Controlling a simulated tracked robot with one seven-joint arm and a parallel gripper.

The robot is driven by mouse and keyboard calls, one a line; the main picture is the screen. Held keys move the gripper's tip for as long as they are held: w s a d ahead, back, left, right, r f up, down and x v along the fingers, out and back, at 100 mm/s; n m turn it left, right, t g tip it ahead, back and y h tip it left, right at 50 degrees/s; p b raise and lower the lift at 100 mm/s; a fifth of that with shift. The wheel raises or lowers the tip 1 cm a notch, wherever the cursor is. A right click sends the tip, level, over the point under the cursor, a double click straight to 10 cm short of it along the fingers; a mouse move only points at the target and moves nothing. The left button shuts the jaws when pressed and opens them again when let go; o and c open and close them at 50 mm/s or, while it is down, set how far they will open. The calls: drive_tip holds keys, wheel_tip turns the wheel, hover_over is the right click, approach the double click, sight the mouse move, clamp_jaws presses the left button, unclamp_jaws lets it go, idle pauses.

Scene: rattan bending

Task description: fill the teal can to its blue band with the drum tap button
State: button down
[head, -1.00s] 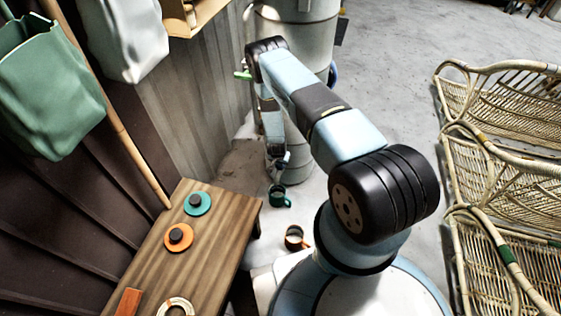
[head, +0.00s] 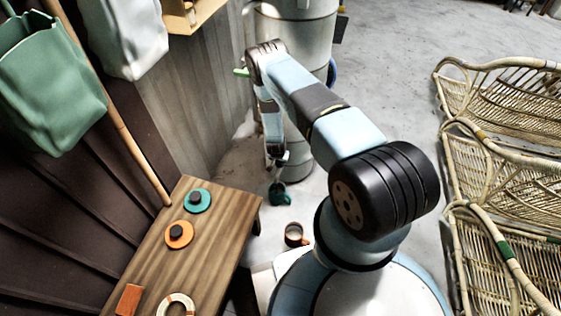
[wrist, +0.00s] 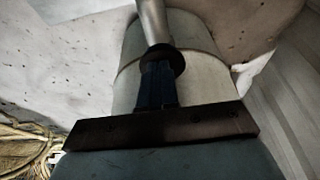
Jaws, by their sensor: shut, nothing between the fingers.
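The teal can (head: 277,194) stands on the floor at the foot of the pale drum (head: 300,38), its handle to the right. Its blue band and fill level are too small to make out. My gripper (head: 280,161) points down just above and beyond the can, close to the drum, shut and empty. My arm covers the middle of the drum, and I cannot make out the tap button. In the wrist view the drum (wrist: 196,75) fills the middle behind a dark, narrow part and a grey tube, which I cannot clearly identify.
An orange can (head: 295,235) stands on the floor nearer me. A wooden table (head: 215,250) at left holds a teal disc (head: 196,201) and an orange disc (head: 178,235). Rattan chairs (head: 500,165) line the right side. The floor (head: 390,60) between is clear.

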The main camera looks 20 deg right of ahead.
drive_tip(key=shift+s+f, duration=0.15)
drive_tip(key=shift+f, duration=0.15)
drive_tip(key=shift+r, duration=0.35)
drive_tip(key=v, duration=0.7)
drive_tip(key=shift+r, duration=0.35)
drive_tip(key=shift+a, duration=0.1)
